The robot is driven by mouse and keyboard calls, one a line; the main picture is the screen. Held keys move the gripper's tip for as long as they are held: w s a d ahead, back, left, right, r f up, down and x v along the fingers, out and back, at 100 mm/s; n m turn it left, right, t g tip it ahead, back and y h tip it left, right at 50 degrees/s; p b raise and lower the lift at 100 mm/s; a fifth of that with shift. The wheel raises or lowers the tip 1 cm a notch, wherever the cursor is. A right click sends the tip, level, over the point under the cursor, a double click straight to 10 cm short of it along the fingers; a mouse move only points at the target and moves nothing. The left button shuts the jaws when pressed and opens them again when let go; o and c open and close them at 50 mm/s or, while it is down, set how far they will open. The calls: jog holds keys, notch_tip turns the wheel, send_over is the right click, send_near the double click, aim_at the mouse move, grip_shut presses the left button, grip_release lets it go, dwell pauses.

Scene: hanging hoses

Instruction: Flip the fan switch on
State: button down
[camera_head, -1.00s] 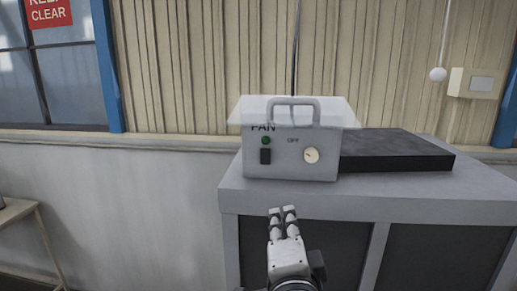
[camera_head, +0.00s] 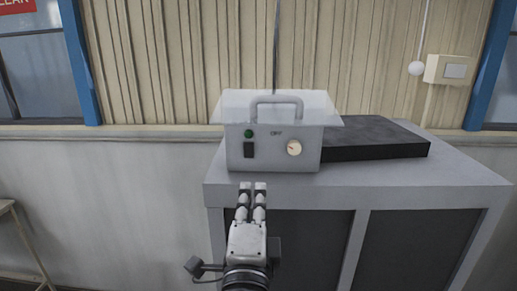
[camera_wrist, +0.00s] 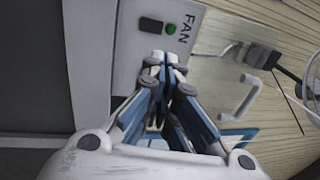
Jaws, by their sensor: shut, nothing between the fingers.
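The fan control box (camera_head: 272,160) is a grey case with a handle and a clear lid on top of a grey cabinet. Its front has a black rocker switch (camera_head: 249,150) below a green light (camera_head: 248,133), with a pale dial (camera_head: 294,148) to the right. My gripper (camera_head: 252,187) is shut and empty, in front of and below the switch in the head view. In the wrist view, the fingertips (camera_wrist: 162,57) show near the box face, close to the black switch (camera_wrist: 151,26), the green light (camera_wrist: 170,29) and the "FAN" lettering (camera_wrist: 184,27). Whether they touch the box I cannot tell.
The grey cabinet (camera_head: 440,178) carries a flat black slab (camera_head: 375,138) right of the box. A cord with a white ball (camera_head: 416,68) hangs near a wall box (camera_head: 448,70). A small table (camera_head: 15,225) stands at the far left.

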jog(key=p+x, duration=0.2)
jog(key=p, duration=0.5)
send_near(257, 141)
jog(key=x, duration=0.5)
jog(key=shift+r, duration=0.1)
jog(key=shift+w+r+g+p, duration=0.4)
jog(key=shift+g, duration=0.1)
jog(key=shift+d+f, duration=0.1)
jog(key=shift+f, duration=0.05)
jog(key=shift+w, duration=0.1)
